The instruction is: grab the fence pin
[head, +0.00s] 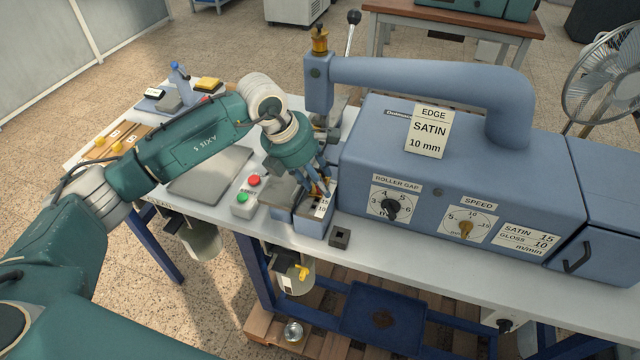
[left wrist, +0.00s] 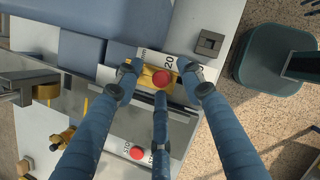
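The fence pin, seen as a red round knob (left wrist: 161,79) on a yellow block, sits beside a white number scale (left wrist: 168,62) in the left wrist view. My left gripper (left wrist: 160,80) has three blue-grey fingers spread around the knob, with gaps visible at the sides. The near finger ends close to the knob; I cannot tell if it touches. In the head view my left gripper (head: 322,188) points down at the small scaled block (head: 315,222) at the machine's left end, and its fingers mostly hide the pin. My right gripper is not in view.
The blue machine (head: 450,170) stands close right of my left gripper. A button box (head: 246,200) with red and green buttons is to the left. A small dark block with a square hole (head: 340,237) sits near the table's front edge. A grey plate (head: 208,174) lies further left.

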